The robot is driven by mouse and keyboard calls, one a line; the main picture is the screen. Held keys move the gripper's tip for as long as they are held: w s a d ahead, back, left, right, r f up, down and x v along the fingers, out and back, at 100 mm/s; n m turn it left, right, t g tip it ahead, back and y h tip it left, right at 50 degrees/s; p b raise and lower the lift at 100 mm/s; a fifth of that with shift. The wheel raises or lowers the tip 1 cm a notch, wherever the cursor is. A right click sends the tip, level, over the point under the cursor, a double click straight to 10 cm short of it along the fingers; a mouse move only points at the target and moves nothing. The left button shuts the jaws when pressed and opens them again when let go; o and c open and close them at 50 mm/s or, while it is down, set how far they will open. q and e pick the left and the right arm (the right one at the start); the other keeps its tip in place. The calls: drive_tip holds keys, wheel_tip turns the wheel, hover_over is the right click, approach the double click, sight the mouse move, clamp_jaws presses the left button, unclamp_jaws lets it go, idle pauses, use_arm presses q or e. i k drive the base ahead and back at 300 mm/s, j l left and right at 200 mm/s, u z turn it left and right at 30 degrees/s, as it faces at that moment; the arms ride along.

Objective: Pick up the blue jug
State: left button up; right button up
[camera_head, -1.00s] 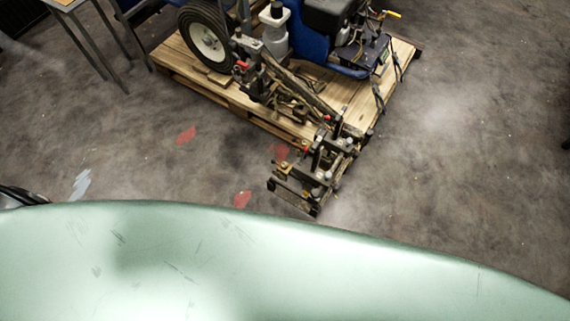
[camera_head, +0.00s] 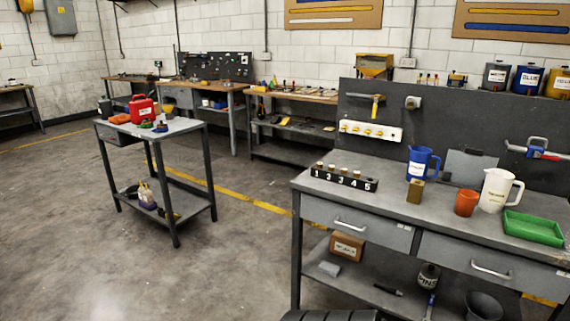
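The blue jug (camera_head: 422,163) stands upright on the grey workbench (camera_head: 390,189) at the right, near its back panel. It has a white label, and its handle points right. A small brass-coloured block (camera_head: 415,192) stands just in front of it. Neither of my grippers is in view.
To the jug's right are an orange cup (camera_head: 466,203), a white jug (camera_head: 497,190) and a green tray (camera_head: 533,228). A numbered rack (camera_head: 343,178) stands to its left. A small cart (camera_head: 190,127) stands on the left, with open floor (camera_head: 80,215) around it.

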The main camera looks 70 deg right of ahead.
sight(419, 157)
drive_tip(key=z, duration=3.3)
drive_tip(key=i+u, duration=0.2)
drive_tip(key=i, duration=0.15)
